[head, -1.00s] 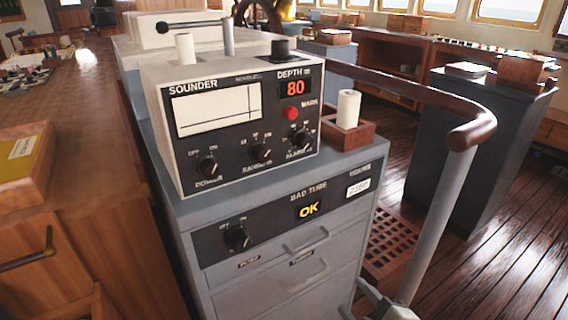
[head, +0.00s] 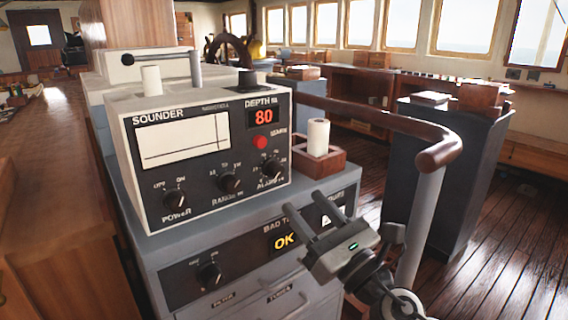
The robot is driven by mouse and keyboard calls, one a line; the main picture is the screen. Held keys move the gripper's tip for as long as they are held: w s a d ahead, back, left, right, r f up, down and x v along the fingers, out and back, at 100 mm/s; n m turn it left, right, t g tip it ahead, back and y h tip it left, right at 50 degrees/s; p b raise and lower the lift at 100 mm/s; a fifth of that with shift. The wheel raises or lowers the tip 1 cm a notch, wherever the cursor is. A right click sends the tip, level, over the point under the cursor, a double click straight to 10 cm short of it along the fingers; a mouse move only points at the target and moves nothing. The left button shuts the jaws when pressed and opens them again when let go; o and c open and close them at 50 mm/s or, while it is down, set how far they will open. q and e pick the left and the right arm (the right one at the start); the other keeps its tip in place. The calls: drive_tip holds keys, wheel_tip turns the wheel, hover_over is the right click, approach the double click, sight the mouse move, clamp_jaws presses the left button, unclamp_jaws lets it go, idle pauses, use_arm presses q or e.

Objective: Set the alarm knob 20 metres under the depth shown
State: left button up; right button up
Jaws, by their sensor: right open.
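The sounder (head: 200,150) is a cream box with a black front panel on top of a grey cabinet. Its depth display (head: 264,117) reads 80 in red. The alarm knob (head: 271,168) is the rightmost of three black knobs on its lower front; its exact setting is too small to read. The range knob (head: 229,182) and power knob (head: 174,199) are to its left. My right gripper (head: 305,224) is open and empty, below and right of the alarm knob, in front of the cabinet and apart from the knob. My left gripper is not in view.
A red mark button (head: 261,142) sits just above the alarm knob. A wooden box with a white paper roll (head: 318,137) stands right of the sounder. A wooden handrail (head: 437,152) on a grey post curves around the right side.

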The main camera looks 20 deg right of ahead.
sight(279, 174)
drive_tip(key=p+x, duration=0.2)
drive_tip(key=x, duration=0.5)
drive_tip(key=shift+w+a, duration=0.1)
drive_tip(key=shift+w, duration=0.25)
drive_tip(key=c, duration=1)
